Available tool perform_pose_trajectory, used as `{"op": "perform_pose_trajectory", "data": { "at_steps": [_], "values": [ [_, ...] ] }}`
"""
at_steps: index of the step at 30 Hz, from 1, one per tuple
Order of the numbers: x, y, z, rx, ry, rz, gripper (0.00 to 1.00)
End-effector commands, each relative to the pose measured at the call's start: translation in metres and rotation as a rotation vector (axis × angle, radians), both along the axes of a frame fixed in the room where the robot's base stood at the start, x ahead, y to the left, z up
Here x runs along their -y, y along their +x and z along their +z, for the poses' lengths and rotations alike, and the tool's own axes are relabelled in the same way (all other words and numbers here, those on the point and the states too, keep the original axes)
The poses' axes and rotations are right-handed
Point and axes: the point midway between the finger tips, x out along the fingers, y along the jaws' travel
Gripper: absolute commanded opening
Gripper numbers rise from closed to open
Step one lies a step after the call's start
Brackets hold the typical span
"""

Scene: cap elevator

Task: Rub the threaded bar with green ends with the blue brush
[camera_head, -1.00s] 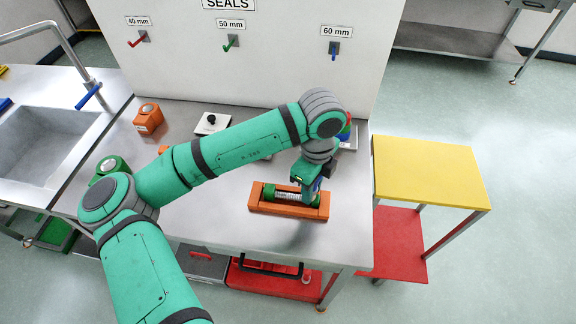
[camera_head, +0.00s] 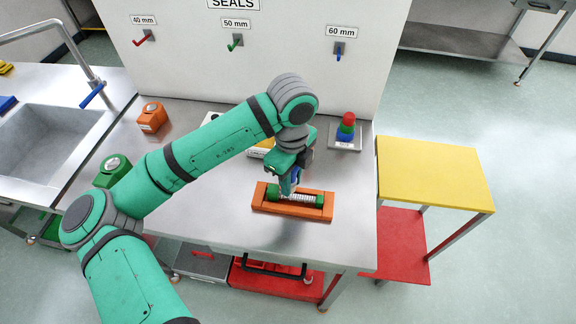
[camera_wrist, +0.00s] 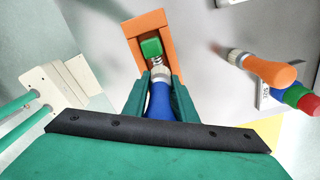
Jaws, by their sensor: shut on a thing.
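The threaded bar (camera_head: 303,198) with green ends lies in an orange holder (camera_head: 288,210) near the front of the steel table. In the wrist view, one green end (camera_wrist: 150,48) shows inside the orange holder (camera_wrist: 147,19). My gripper (camera_head: 288,188) is above the bar, near its left green end, pointing down. It is shut on the blue brush (camera_wrist: 158,103), whose metal collar faces the bar. The brush shows only partly in the head view. Whether its bristles touch the thread cannot be told; most of the bar is hidden in the wrist view.
A red, green and blue stack (camera_head: 346,128) stands on a plate behind right. An orange-handled tool (camera_wrist: 270,70) shows in the wrist view. An orange block (camera_head: 151,118) and a green one (camera_head: 112,170) are left. The table's front right is clear.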

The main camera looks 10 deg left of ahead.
Motion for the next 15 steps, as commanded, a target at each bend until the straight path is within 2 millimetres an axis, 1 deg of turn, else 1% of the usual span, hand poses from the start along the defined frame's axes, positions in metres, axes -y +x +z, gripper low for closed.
{"op": "perform_pose_trajectory", "data": {
  "at_steps": [15],
  "values": [
    [0.007,0.000,0.046,-0.003,-0.001,-0.011,0.00]
  ]
}}
